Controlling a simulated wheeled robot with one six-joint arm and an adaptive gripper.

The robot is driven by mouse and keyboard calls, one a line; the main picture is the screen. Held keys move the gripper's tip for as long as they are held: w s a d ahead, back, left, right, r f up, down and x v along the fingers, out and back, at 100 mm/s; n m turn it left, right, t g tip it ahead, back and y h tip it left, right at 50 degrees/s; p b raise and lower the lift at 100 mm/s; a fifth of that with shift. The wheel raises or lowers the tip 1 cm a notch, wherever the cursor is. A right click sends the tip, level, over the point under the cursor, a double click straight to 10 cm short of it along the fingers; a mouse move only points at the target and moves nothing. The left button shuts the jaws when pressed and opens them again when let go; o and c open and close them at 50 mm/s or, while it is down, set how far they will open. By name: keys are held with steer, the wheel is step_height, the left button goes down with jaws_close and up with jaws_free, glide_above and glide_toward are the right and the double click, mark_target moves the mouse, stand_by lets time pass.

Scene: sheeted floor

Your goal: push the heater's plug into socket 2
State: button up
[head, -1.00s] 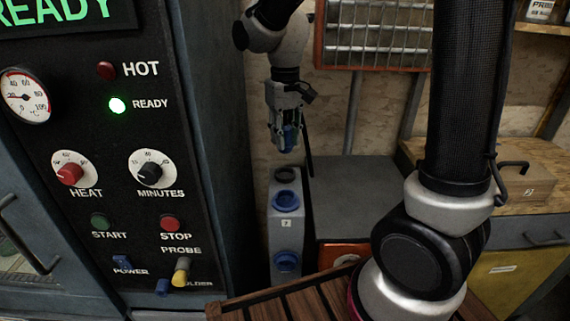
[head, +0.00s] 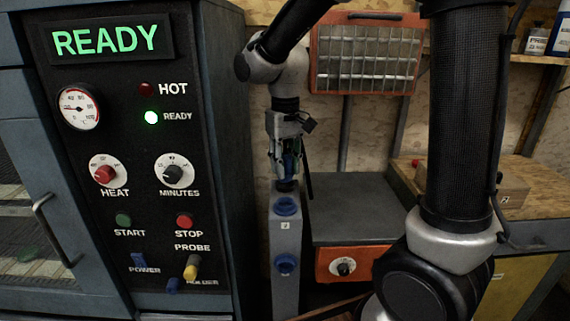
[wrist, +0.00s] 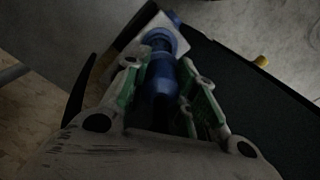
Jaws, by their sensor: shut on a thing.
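My gripper (head: 287,165) is shut on a blue plug (head: 290,160), pointing down over the top end of a grey socket post (head: 286,243). The plug (wrist: 162,85) also shows between the green-lined fingers in the wrist view. A dark ring at the post's top is just under the gripper; I cannot tell whether the plug touches it. Two blue sockets, an upper one (head: 286,206) and a lower one (head: 286,264), show on the post, with a small number label (head: 285,226) between them, too small to read surely. The orange-framed heater (head: 366,55) is on the wall.
A dark oven cabinet (head: 225,150) with knobs and a lit READY display stands close on the left. Right of the post is a grey-topped unit with an orange front (head: 352,262). A wooden bench (head: 540,192) with a box is further right.

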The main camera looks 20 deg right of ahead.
steer(key=shift+f, duration=2.9)
steer(key=shift+f, duration=1.25)
steer(key=o, duration=1.1)
